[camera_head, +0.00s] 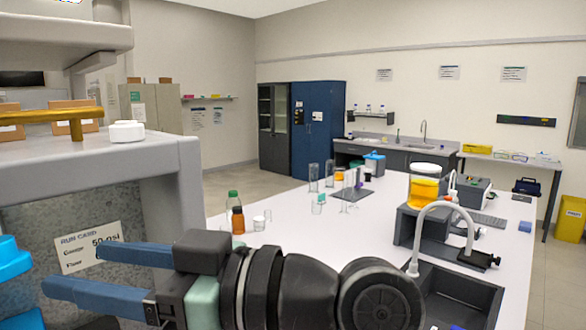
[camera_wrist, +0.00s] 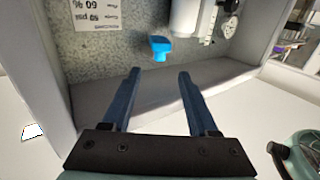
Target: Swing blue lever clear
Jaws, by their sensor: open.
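The blue lever (camera_wrist: 160,47) shows in the wrist view as a bright blue handle against the grey speckled back panel, ahead of and between my fingers. In the head view a bright blue part (camera_head: 12,258) shows at the left edge, partly cut off by the frame. My gripper (camera_head: 42,284) is open, its two dark blue fingers pointing left toward the rig. In the wrist view my gripper (camera_wrist: 157,72) has empty space between its fingertips, and the lever is beyond them, apart from both. How the lever is mounted is hard to make out.
The rig's grey frame (camera_head: 190,190) has a side post close to my gripper and a lower ledge (camera_wrist: 90,98) under the fingers. A white cylinder (camera_wrist: 184,18) and gauge (camera_wrist: 228,28) are right of the lever. A run card (camera_head: 90,247) is on the panel.

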